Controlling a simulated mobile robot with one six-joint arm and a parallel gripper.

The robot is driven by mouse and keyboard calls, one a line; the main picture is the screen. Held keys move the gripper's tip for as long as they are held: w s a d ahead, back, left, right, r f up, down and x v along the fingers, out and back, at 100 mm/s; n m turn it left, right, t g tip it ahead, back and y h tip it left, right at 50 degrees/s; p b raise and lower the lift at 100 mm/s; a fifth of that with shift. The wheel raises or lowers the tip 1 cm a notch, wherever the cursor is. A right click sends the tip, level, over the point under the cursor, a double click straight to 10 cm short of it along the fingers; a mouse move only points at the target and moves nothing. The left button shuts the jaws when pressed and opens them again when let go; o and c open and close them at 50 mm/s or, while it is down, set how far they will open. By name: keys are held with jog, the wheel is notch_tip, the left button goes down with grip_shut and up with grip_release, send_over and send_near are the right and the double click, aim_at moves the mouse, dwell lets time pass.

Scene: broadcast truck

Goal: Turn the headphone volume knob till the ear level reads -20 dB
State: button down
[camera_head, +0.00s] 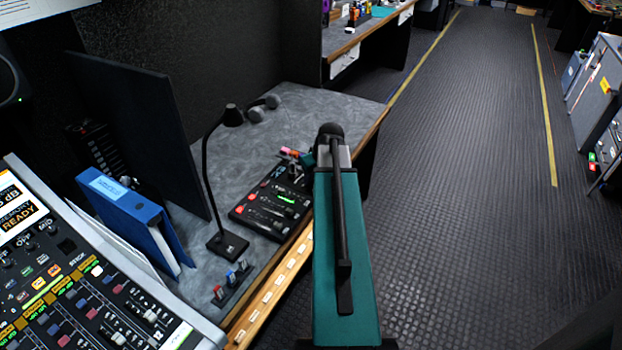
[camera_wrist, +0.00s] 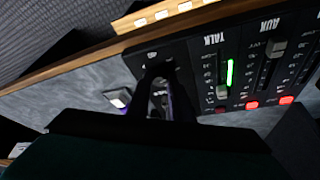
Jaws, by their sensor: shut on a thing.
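A small dark control panel (camera_head: 268,212) with faders and lit buttons lies on the grey desk. In the wrist view, the panel (camera_wrist: 195,62) shows TALK and AUX labels upside down and a green light strip. My gripper (camera_wrist: 160,72) is shut at the panel's end beside the TALK fader, on what looks like the headphone volume knob (camera_wrist: 160,98); the fingers mostly hide it. In the head view my gripper (camera_head: 303,164) is at the panel's far right end, partly hidden by my teal arm. The mixer display (camera_head: 20,208) at the left is cut off; its dB figure cannot be read fully.
A gooseneck microphone (camera_head: 228,243) stands close left of the panel. A blue binder (camera_head: 128,212) and mixing console (camera_head: 85,300) are at the left. Headphones (camera_head: 262,107) lie farther back on the desk (camera_head: 310,105). The floor aisle (camera_head: 460,150) at right is clear.

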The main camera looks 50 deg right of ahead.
dwell(0.5)
jog(key=c, duration=1.6)
grip_release()
jog(key=shift+r, duration=0.1)
jog(key=shift+b+v, duration=0.5)
jog(key=shift+v, duration=6.3)
